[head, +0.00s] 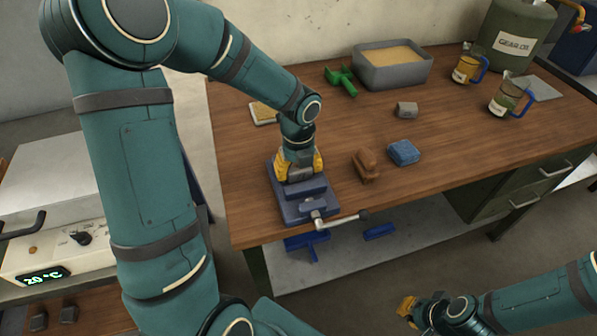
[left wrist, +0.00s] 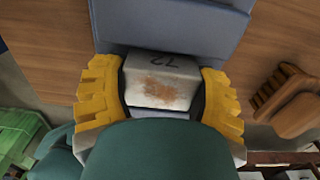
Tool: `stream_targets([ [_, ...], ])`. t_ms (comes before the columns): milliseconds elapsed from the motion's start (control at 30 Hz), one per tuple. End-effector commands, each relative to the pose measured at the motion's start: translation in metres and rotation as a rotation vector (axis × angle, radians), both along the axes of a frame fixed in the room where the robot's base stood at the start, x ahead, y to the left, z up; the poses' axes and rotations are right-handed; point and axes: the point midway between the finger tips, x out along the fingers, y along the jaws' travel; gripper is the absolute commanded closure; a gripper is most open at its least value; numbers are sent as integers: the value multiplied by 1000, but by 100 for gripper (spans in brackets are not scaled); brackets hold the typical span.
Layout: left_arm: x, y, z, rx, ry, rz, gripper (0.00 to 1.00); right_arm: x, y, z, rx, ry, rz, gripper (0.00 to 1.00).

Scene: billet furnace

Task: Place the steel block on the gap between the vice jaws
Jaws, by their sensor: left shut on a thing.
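The steel block (left wrist: 160,85) is a pale grey piece with a rusty brown patch and the mark 72. My left gripper (head: 299,166) is shut on it, with a yellow finger on each side in the left wrist view. The blue-grey vice (head: 290,209) is at the table's front left edge, its handle toward the right. The gripper is at the vice, over its jaws; the vice also shows in the left wrist view (left wrist: 185,22). Whether the block touches the jaws is unclear. My right gripper (head: 405,307) is low at the bottom right, away from the table; its opening is unclear.
Right of the vice lie a brown brush (head: 366,166) and a blue block (head: 404,152). Behind are a small grey block (head: 407,109), a green tool (head: 341,80), a sand-filled grey tray (head: 372,76) and two mugs (head: 468,68). The table's right front is clear.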

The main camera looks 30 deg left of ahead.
Motion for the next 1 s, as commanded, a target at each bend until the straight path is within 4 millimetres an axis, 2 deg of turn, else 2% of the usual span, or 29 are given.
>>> stream_targets([
  [400,1,0,-5,0,-4,0,80,1,0,-2,0,-2,-1,100],
  [433,0,0,-6,0,-3,0,27,1,0,-2,0,-2,-1,100],
  [500,0,0,-5,0,-3,0,3,1,0,-2,0,-2,-1,100],
  [833,0,0,-4,0,-3,0,1,1,0,-1,0,-2,-1,100],
  [1000,1,0,12,0,-6,2,1,0,0,5,0,0,0,100],
])
